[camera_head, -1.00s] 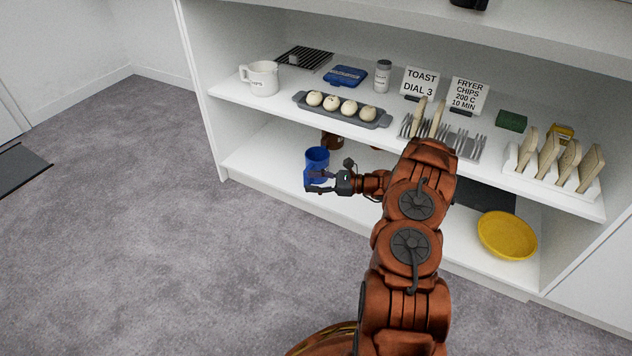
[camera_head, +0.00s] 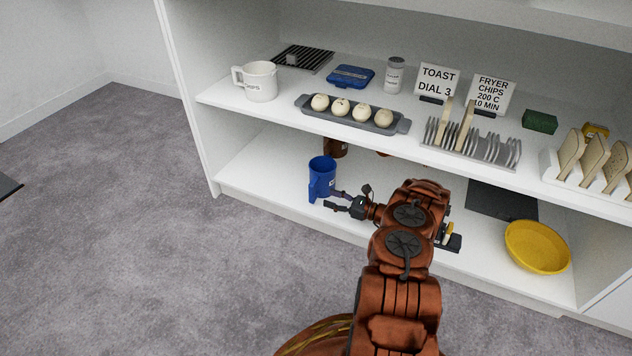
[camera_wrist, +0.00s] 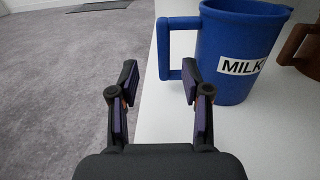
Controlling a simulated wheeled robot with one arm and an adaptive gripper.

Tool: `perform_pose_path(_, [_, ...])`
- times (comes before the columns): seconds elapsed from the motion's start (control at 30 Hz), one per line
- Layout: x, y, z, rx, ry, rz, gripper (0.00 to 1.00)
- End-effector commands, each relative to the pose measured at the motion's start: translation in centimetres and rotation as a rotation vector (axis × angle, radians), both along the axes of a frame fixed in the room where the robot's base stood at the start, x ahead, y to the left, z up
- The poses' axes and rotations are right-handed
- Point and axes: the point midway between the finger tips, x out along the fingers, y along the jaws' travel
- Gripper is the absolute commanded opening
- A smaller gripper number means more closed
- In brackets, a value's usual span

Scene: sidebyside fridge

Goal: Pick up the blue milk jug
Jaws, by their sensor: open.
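The blue milk jug (camera_head: 322,177) stands upright on the lower white shelf, near its front edge, in the head view. In the wrist view the jug (camera_wrist: 238,45) has a white MILK label, and its handle (camera_wrist: 163,48) points left. My gripper (camera_head: 338,200) is open and empty, just right of the jug and low in front of it. In the wrist view my gripper (camera_wrist: 158,85) has its two fingers apart, with the handle beyond the fingertips and the right fingertip close to the jug. Whether that fingertip touches the jug I cannot tell.
A brown container (camera_head: 335,148) stands behind the jug, partly hidden. The upper shelf (camera_head: 230,95) overhangs it, with a white mug (camera_head: 256,82) and a tray of round items (camera_head: 390,126). A yellow bowl (camera_head: 537,246) lies at right.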

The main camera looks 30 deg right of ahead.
Motion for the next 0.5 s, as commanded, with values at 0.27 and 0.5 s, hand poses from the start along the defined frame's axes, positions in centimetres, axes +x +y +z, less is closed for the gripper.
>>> perform_pose_path(0.27, [2.1, 1.2, -0.2, -0.001, -0.003, 0.002, 0.48])
perform_pose_path(0.5, [4.4, 2.2, -0.7, -0.003, -0.001, 0.001, 0.48])
